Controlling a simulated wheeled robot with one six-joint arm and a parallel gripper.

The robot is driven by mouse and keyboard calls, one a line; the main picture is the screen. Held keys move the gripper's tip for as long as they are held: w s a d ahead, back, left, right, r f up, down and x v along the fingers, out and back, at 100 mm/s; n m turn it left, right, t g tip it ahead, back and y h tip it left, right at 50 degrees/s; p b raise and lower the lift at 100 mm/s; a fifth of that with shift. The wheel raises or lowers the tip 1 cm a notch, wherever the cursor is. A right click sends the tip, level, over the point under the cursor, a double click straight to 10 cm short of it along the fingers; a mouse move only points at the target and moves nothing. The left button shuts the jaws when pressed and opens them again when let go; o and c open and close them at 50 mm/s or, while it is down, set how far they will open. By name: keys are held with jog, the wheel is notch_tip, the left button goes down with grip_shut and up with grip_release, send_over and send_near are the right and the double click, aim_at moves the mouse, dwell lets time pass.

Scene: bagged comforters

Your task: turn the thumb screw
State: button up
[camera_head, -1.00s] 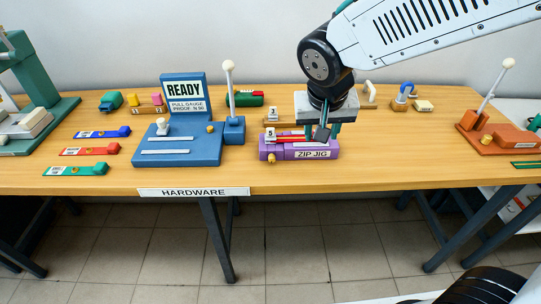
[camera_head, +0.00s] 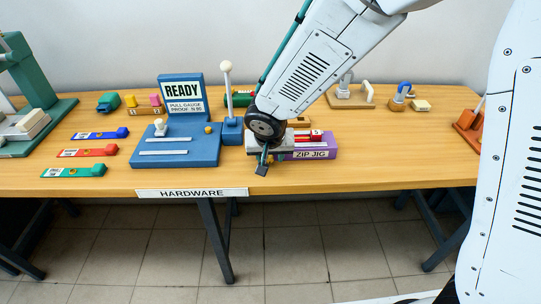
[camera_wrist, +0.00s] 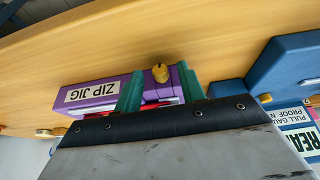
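The purple zip jig (camera_head: 325,148) lies on the bench in the head view, its left end covered by my gripper (camera_head: 265,163). In the wrist view the jig (camera_wrist: 70,104) shows its label upside down. A small gold thumb screw (camera_wrist: 160,73) stands out at its end. My gripper (camera_wrist: 160,69) is open, with one green finger on each side of the thumb screw. A gap shows between the screw and each finger in that view; I cannot tell their depth exactly. In the head view the thumb screw is hidden behind my gripper.
The blue pull gauge (camera_head: 175,150) with its white-knobbed lever (camera_head: 227,90) stands close to the left of my gripper. Red, blue and green straps (camera_head: 88,151) lie further left. The front bench edge with the HARDWARE label (camera_head: 192,193) is near.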

grip_shut()
jog(key=shift+a+h, duration=0.15)
jog(key=shift+h, duration=0.15)
jog(key=h, duration=0.2)
jog(key=shift+a+f+n+h, duration=0.15)
jog(key=shift+a+n+h, duration=0.15)
jog(key=shift+a+n, duration=0.1)
jog(key=h, duration=0.3)
jog(key=n+h, duration=0.1)
jog(key=h, duration=0.1)
jog(key=shift+a+f, duration=0.3)
jog(key=shift+a, duration=0.05)
jog(key=shift+h, duration=0.3)
